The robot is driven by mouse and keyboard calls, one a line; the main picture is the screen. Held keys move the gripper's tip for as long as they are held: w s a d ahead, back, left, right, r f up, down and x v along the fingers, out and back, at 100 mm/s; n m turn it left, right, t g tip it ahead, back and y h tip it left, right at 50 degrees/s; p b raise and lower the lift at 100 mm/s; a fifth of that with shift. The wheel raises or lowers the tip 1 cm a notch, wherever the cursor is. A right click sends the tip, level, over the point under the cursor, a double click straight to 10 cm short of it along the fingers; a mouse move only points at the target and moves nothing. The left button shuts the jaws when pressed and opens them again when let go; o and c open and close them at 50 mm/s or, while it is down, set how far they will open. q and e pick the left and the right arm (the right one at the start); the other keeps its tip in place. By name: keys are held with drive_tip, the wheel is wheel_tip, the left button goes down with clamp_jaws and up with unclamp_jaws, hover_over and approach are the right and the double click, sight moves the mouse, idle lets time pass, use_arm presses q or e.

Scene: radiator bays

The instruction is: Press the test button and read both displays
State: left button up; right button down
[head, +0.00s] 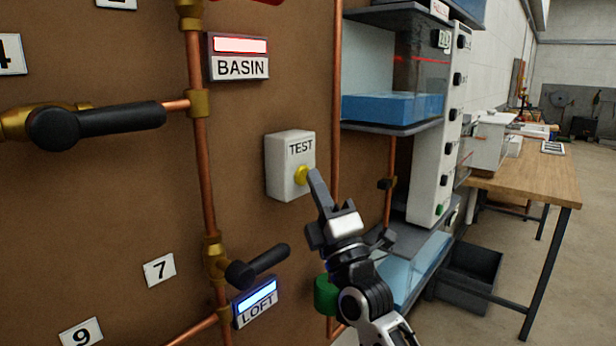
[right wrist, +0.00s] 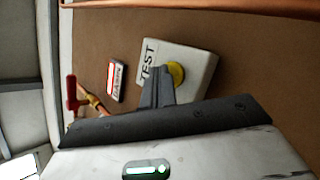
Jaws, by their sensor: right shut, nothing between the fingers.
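The white TEST box (head: 284,165) with a yellow button (head: 301,175) is on the brown board. My right gripper (head: 315,175) is shut and empty, its fingertips at the button; I cannot tell whether they touch it. In the right wrist view, the shut fingers (right wrist: 158,92) reach toward the yellow button (right wrist: 177,74) on the TEST box (right wrist: 190,62). The BASIN display (head: 240,45) is lit red, above and left of the box. The LOFT display (head: 256,300) is lit blue, below it. No figures are readable on either. My left gripper is not in view.
Copper pipes (head: 203,170) run up the board. A black valve lever (head: 110,119) sticks out at left and another (head: 265,262) above LOFT. A clear tank rack (head: 395,106) with blue water stands right of the board, before a wooden table (head: 530,178).

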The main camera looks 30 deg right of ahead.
drive_tip(key=shift+s, duration=0.15)
drive_tip(key=shift+s+d+p, duration=0.35)
drive_tip(key=shift+s, duration=0.35)
drive_tip(key=shift+s+d+p, duration=0.15)
drive_tip(key=shift+s+d, duration=0.15)
drive_tip(key=shift+s, duration=0.5)
drive_tip(key=shift+s+d+p, duration=0.15)
drive_tip(key=shift+s+d, duration=0.2)
drive_tip(key=shift+s, duration=0.4)
drive_tip(key=shift+s+d+p, duration=0.15)
drive_tip(key=shift+s+d, duration=0.15)
drive_tip(key=shift+s, duration=0.5)
